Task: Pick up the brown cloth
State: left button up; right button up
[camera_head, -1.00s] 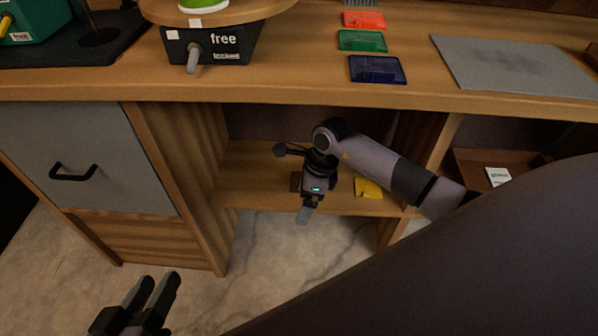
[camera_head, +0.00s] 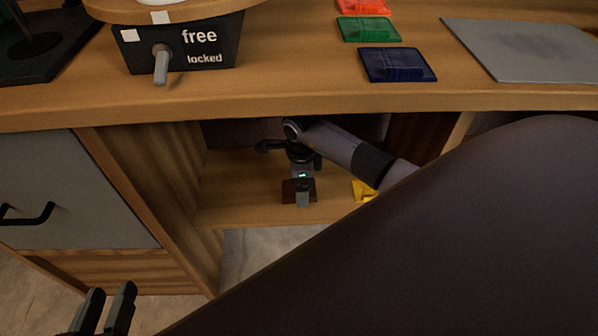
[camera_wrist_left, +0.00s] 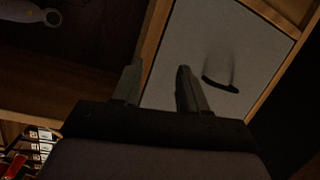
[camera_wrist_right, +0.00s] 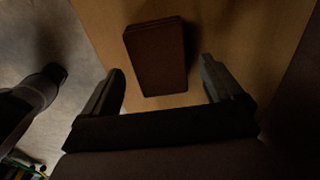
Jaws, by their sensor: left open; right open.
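The brown cloth (camera_wrist_right: 158,58) is a dark brown folded rectangle lying flat on the wooden shelf, ahead of and between the fingers of my right gripper (camera_wrist_right: 162,85) in the right wrist view. In the head view, the cloth (camera_head: 289,191) shows partly behind my right gripper (camera_head: 303,199), inside the open shelf under the bench. The right gripper is open and empty. My left gripper (camera_head: 103,310) is open and empty at the lower left of the head view, in front of the cabinet. It also shows in the left wrist view (camera_wrist_left: 158,85).
A yellow cloth (camera_head: 364,191) lies on the shelf to the right. The bench top (camera_head: 290,95) overhangs the shelf, and a wooden divider (camera_head: 150,185) bounds it on the left. A grey cabinet door (camera_head: 70,190) is at left. Blue (camera_head: 397,65) and green (camera_head: 368,29) packets lie on top.

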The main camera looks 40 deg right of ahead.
jog(key=shift+f, duration=0.4)
jog(key=shift+c, duration=0.3)
jog(key=c, duration=1.1)
